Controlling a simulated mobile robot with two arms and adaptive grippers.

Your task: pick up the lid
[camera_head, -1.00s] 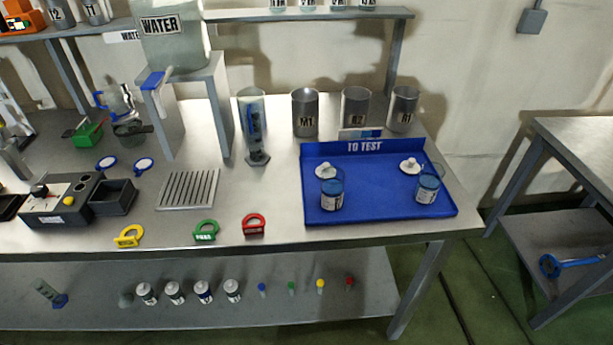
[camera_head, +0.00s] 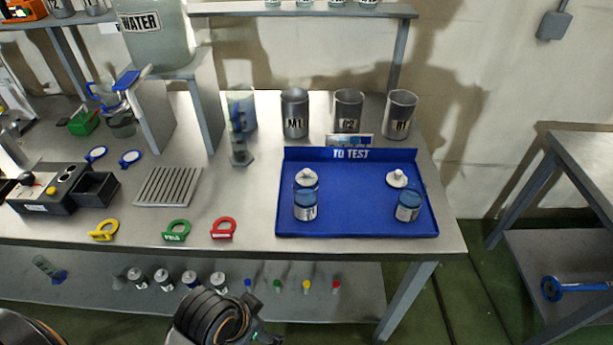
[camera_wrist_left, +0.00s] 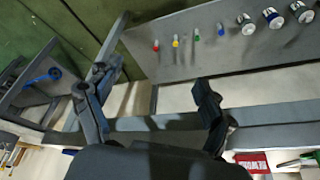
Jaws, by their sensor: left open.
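Two white lids lie on the blue tray (camera_head: 350,228). The left lid (camera_head: 307,177) is just behind a jar with blue contents (camera_head: 305,206), which partly overlaps it. The right lid (camera_head: 397,178) is behind a second such jar (camera_head: 408,207). My left gripper (camera_wrist_left: 150,88) is open and empty in the left wrist view, with its two dark fingers spread wide. It is in front of the bench, apart from the lids, and no lid shows in that view. My right gripper is not in view.
A dark arm part of mine (camera_head: 215,318) shows at the bottom of the head view. Metal cups, including M1 (camera_head: 295,115), stand behind the tray. A water tank (camera_head: 155,38) stands at back left.

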